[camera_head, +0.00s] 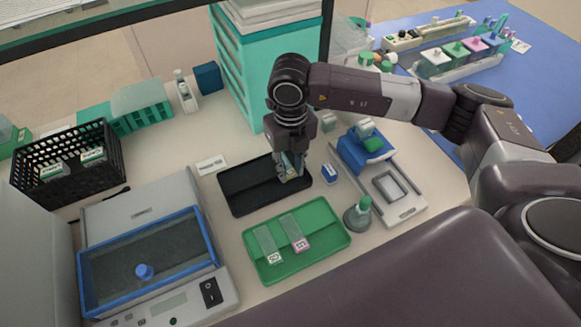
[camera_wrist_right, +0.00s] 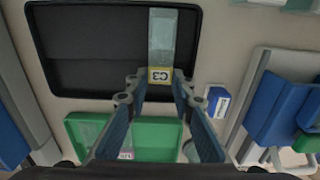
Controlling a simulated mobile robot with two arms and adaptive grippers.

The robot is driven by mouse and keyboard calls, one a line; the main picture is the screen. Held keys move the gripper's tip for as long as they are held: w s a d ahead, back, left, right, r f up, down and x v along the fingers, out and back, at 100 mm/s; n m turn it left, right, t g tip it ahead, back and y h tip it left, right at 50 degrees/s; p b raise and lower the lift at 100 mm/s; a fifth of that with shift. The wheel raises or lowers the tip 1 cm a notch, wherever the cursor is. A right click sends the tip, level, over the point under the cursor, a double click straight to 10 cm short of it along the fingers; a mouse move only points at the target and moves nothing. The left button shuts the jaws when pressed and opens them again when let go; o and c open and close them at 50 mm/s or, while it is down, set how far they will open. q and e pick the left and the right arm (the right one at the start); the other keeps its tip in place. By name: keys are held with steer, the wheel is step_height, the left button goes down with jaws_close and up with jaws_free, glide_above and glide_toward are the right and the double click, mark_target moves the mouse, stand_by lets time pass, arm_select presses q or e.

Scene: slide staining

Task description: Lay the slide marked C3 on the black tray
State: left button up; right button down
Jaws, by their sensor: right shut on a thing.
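The slide marked C3 is clear with a yellow end label (camera_wrist_right: 160,75); its glass (camera_wrist_right: 162,38) reaches over the right part of the black tray (camera_head: 240,192) in the wrist view. My right gripper (camera_head: 290,174) is shut on the slide's label end, at the front right of the tray. In the head view the fingers hide most of the slide. Whether the slide touches the tray floor I cannot tell. The black tray also shows in the wrist view (camera_wrist_right: 80,75) and is otherwise empty. My left gripper is not in view.
A green tray (camera_head: 325,242) with two slides (camera_head: 266,242) (camera_head: 293,230) lies in front of the black tray. A small blue-and-white box (camera_head: 330,172) and a blue device (camera_head: 365,150) stand to the right. A teal drawer cabinet (camera_head: 265,60) stands behind.

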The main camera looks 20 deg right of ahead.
steer(key=shift+f, duration=0.1)
steer(key=c, duration=1.6)
jaws_free()
step_height(320, 180, up, 12)
steer(key=shift+r, duration=0.1)
